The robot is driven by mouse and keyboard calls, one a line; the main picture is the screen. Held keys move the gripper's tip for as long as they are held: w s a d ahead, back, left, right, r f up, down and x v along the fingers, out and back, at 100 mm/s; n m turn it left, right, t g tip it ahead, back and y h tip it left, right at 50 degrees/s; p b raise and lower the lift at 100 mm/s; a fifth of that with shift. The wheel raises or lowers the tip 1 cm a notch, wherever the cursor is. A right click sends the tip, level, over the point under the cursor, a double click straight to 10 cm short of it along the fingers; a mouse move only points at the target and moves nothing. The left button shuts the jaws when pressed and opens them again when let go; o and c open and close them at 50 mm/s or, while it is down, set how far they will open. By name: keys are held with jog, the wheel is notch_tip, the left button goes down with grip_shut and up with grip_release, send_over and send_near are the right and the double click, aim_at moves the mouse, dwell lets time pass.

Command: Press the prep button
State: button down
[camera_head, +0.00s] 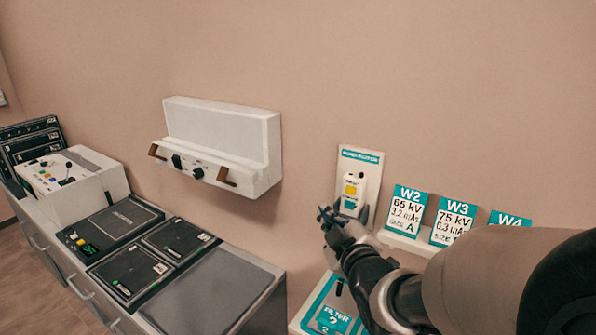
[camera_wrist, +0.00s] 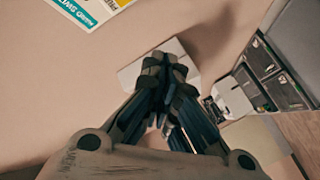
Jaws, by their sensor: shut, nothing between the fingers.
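A white hand switch (camera_head: 352,193) with a yellow button area (camera_head: 351,189) sits on a backing board (camera_head: 359,159) on the wall. The lettering on the switch is too small to read, so I cannot tell which part is the prep button. My gripper (camera_head: 325,213) is shut and empty, just left of and below the yellow area in the head view. Contact with the switch cannot be told. In the wrist view my closed fingers (camera_wrist: 166,62) point away from a teal-edged board (camera_wrist: 90,8) at the upper left, which shows only in part.
Cards W2 (camera_head: 407,209), W3 (camera_head: 453,220) and W4 (camera_head: 509,218) stand on a ledge right of the switch. A white wall unit (camera_head: 222,135) with brown handles is to the left. A console (camera_head: 65,182) and dark panels stand on the counter. A teal filter panel (camera_head: 331,317) lies below my arm.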

aim_at(351, 190)
jog(key=shift+w+a+n+t+y, duration=0.3)
jog(key=shift+w+n+t+y, duration=0.1)
jog(key=w+d+p, duration=0.1)
jog(key=w+d, duration=0.4)
jog(key=w, duration=0.2)
jog(key=shift+p, duration=0.3)
jog(key=shift+w+d, duration=0.1)
dwell(1.4)
jog(key=shift+w+d+b, duration=0.25)
jog(key=shift+w+b, duration=0.05)
jog(key=shift+w+d, duration=0.3)
jog(key=shift+w, duration=0.1)
dwell(0.8)
jog(key=shift+s+a+b, duration=0.1)
jog(key=shift+b, duration=0.2)
jog(key=shift+s+a+b, duration=0.45)
jog(key=shift+s+b, duration=0.05)
jog(key=shift+s, duration=0.2)
